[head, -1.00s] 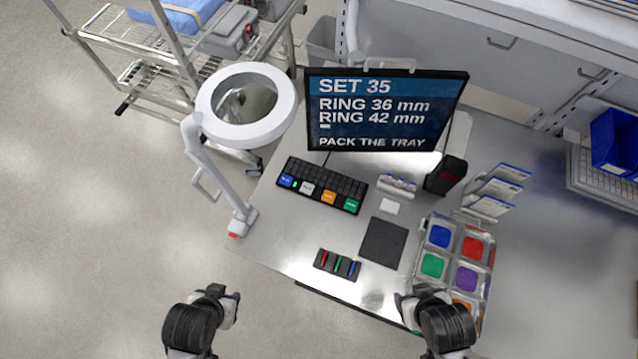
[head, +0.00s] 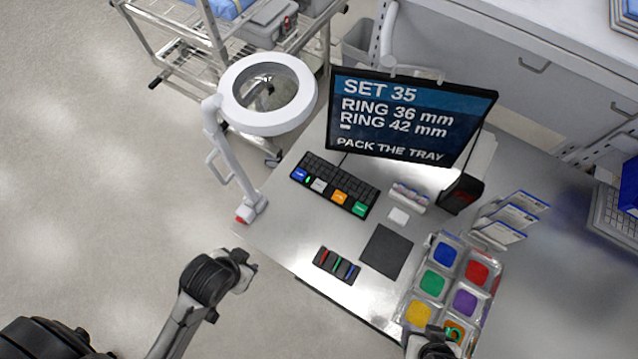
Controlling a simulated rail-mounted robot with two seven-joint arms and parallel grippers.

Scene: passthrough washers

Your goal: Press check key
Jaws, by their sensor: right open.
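The keyboard (head: 335,184) lies on the metal table below the monitor. Its front row has blue (head: 300,175), white (head: 319,185), orange (head: 340,196) and green (head: 360,209) keys. Their labels are too small to read, so I cannot tell which is the check key. My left gripper (head: 248,267) is off the table's front left edge, apart from the keyboard; its fingers are too small to tell open or shut. My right gripper (head: 430,338) is open at the bottom edge, over the near end of the coloured-pad tray, partly cut off.
The monitor (head: 408,120) reads SET 35, RING 36 mm, RING 42 mm, PACK THE TRAY. A magnifier lamp (head: 263,122) stands left of the keyboard. A dark mat (head: 386,250), a pen holder (head: 337,266) and the coloured-pad tray (head: 447,287) lie nearer the front.

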